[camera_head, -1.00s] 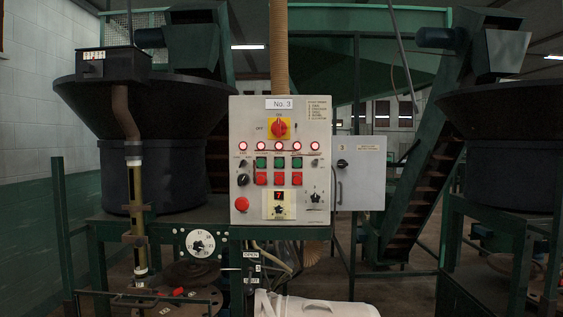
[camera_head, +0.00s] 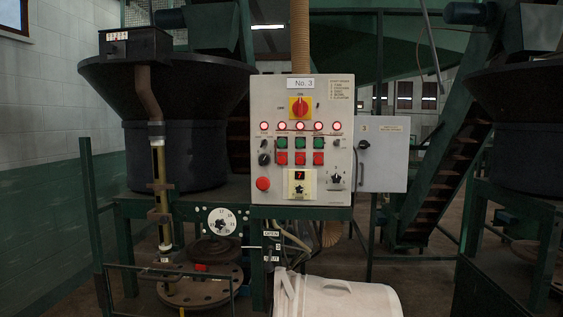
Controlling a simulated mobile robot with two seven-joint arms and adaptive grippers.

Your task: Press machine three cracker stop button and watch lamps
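The grey control panel labelled No. 3 (camera_head: 343,100) stands in the middle of the head view. A row of several red lamps (camera_head: 300,126) on it glows. Below are three green buttons (camera_head: 300,143) and three red buttons (camera_head: 300,158) in rows; their labels are too small to read, so I cannot tell which is the cracker stop. A larger round red button (camera_head: 263,183) is at the lower left. A red rotary switch on a yellow plate (camera_head: 299,107) is above the lamps. A small red display (camera_head: 299,175) appears to read 7. Neither gripper is in view.
A grey side box (camera_head: 385,160) adjoins the panel's right. A white container (camera_head: 340,298) stands on the floor below. A dark hopper (camera_head: 170,85) and a railing (camera_head: 95,215) are at left, a conveyor (camera_head: 445,160) at right. Some floor shows at lower right.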

